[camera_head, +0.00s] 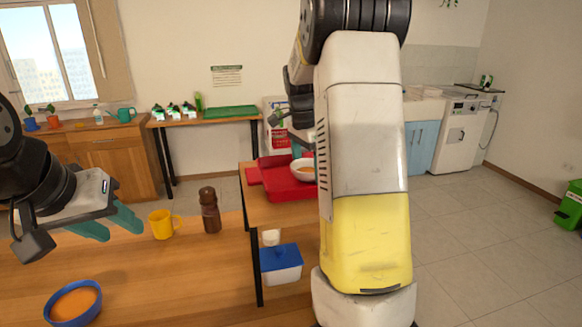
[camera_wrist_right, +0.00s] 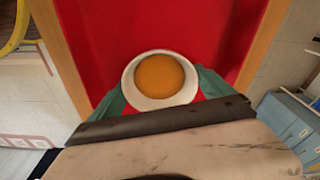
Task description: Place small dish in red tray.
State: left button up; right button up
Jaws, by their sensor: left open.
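The small dish (camera_head: 303,170) is a white bowl with orange contents. In the head view it is at the red tray (camera_head: 283,192) on a wooden side table, partly hidden by my right arm. In the right wrist view the dish (camera_wrist_right: 160,80) is upright over the red tray surface (camera_wrist_right: 150,22). My right gripper (camera_wrist_right: 160,90) has its teal fingers apart on either side of the dish; whether they press on it, and whether the dish rests on the tray, I cannot tell. My left gripper (camera_head: 112,224) is open and empty above the wooden counter.
A blue bowl with orange contents (camera_head: 73,303), a yellow mug (camera_head: 162,224) and a brown grinder (camera_head: 210,210) stand on the front counter (camera_head: 170,285). A blue-lidded box (camera_head: 281,263) is under the side table. A green tray (camera_head: 231,113) lies on the back table.

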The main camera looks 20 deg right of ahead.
jog(key=shift+o, duration=0.2)
notch_tip(320, 180, up, 12)
jog(key=a, duration=0.1)
jog(key=s+a+f+n+t+y, duration=0.1)
jog(key=s+a+n, duration=0.3)
jog(key=s, duration=0.4)
jog(key=s+a+f+n+t+y, duration=0.1)
jog(key=s+a+f+n+t, duration=0.1)
jog(key=s+n, duration=0.4)
jog(key=s+a+f+n+t+y, duration=0.1)
jog(key=s+a+n+t, duration=0.2)
jog(key=s+a+n, duration=0.3)
jog(key=s, duration=0.4)
jog(key=shift+f+y, duration=0.3)
jog(key=shift+f, duration=0.05)
jog(key=shift+a, duration=0.1)
